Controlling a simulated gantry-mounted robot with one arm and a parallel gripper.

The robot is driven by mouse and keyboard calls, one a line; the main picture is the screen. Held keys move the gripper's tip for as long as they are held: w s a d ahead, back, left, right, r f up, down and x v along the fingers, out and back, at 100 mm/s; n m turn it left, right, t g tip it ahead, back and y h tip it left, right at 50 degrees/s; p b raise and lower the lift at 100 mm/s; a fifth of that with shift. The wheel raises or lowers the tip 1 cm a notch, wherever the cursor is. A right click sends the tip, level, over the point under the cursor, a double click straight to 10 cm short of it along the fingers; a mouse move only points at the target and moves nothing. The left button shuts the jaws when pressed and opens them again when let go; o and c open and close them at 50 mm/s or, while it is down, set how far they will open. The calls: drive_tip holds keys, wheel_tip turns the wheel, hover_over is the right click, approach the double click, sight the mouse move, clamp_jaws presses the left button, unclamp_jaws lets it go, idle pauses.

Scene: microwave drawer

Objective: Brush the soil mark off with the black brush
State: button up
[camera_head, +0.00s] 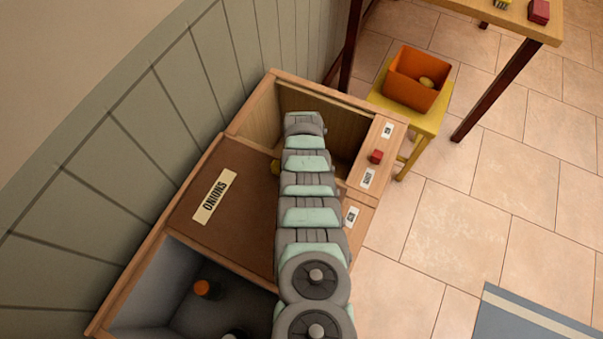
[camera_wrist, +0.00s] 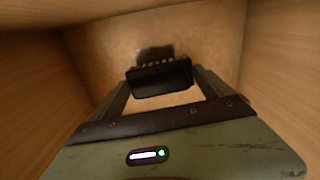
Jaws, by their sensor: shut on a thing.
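My gripper (camera_wrist: 162,80) is shut on the black brush (camera_wrist: 158,75), which sits between its two fingers in the wrist view. The brush's short bristles point away from the gripper, toward the bottom of a wooden compartment. A dark brown patch (camera_wrist: 155,53), which looks like the soil mark, lies just beyond the bristles. Part of it is hidden behind the brush, and I cannot tell whether the bristles touch it. In the head view my arm reaches into the far wooden compartment (camera_head: 350,130) and hides the gripper, brush and mark.
Wooden walls (camera_wrist: 284,80) close in on both sides of my gripper. A brown lid labelled ONIONS (camera_head: 235,215) lies beside the compartment. A grey compartment (camera_head: 160,290) holds an orange-topped item (camera_head: 207,289). An orange bin (camera_head: 405,85) stands on a yellow stool (camera_head: 447,100) at the right.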

drive_tip(key=shift+w+d+r, duration=0.1)
drive_tip(key=shift+w+d, duration=0.3)
drive_tip(key=shift+w, duration=0.05)
drive_tip(key=shift+r, duration=0.1)
drive_tip(key=shift+s+a+r+p, duration=0.15)
drive_tip(key=shift+s+p, duration=0.25)
drive_tip(key=shift+p, duration=0.35)
drive_tip(key=shift+s+a+p, duration=0.15)
drive_tip(key=shift+s+p, duration=0.2)
drive_tip(key=shift+p, duration=0.3)
